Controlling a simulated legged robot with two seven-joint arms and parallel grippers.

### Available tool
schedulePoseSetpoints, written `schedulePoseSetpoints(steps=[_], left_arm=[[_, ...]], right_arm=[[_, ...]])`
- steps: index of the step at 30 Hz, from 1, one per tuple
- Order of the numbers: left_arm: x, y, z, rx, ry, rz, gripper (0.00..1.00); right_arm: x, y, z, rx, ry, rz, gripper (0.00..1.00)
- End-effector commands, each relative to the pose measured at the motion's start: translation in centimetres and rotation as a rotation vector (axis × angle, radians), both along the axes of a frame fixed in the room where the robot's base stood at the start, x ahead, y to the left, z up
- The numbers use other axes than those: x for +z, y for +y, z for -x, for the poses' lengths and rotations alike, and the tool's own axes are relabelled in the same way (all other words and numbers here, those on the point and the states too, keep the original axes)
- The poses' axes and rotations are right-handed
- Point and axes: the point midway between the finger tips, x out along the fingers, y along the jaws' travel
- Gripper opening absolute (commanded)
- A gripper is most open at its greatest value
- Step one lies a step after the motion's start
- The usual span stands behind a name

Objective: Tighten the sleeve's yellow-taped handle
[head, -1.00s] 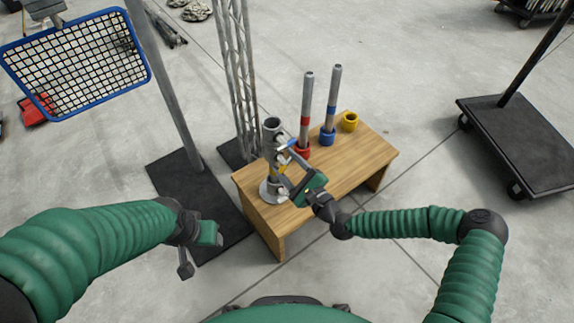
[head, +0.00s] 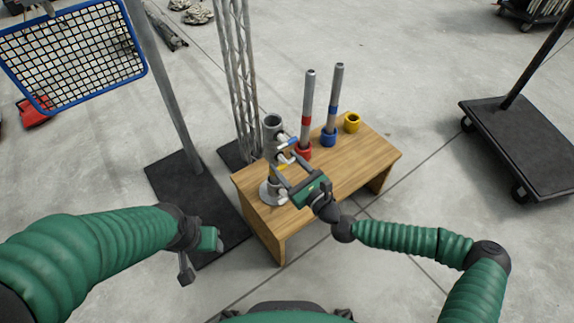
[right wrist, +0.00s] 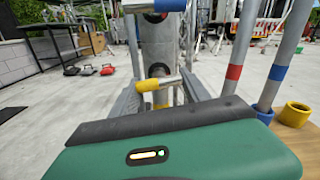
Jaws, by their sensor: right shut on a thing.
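The sleeve is a grey metal tube (head: 273,126) standing upright on a round flange at the left end of the wooden table. It carries a blue-taped handle (head: 288,143) higher up and the yellow-taped handle (head: 281,167) lower down. The yellow-taped handle (right wrist: 148,85) also shows in the right wrist view, in front of the tube (right wrist: 160,45). My right gripper (head: 284,176) is shut on the yellow-taped handle, its two fingers reaching either side of it. My left gripper (head: 186,266) hangs low left of the table, apart from everything; its jaw opening is unclear.
On the wooden table (head: 350,165) stand a red-banded pole (head: 308,95) in a red cup, a blue-banded pole (head: 334,95) in a blue cup, and a yellow cup (head: 352,122). A lattice mast (head: 238,80) rises behind. A black cart (head: 520,140) is at right.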

Motion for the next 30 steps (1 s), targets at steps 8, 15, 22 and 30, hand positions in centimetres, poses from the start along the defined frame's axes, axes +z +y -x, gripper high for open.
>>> schedulePoseSetpoints(steps=[8, 15, 22, 30], left_arm=[[-0.1, 0.0, 0.0, 0.0, 0.0, 0.0, 0.56], [-0.1, 0.0, 0.0, 0.0, 0.0, 0.0, 0.56], [0.0, 0.0, 0.0, 0.0, 0.0, 0.0, 0.56], [0.7, 0.0, 0.0, 0.0, 0.0, 0.0, 0.56]], right_arm=[[-0.5, 0.0, 0.1, 0.002, 0.013, 0.0, 0.14], [-0.4, 0.0, 0.1, 0.003, 0.01, 0.0, 0.71], [-0.2, 0.0, 0.1, 0.001, 0.005, -0.001, 0.76], [0.0, -1.3, 1.7, -0.002, 0.007, -0.003, 0.76]])
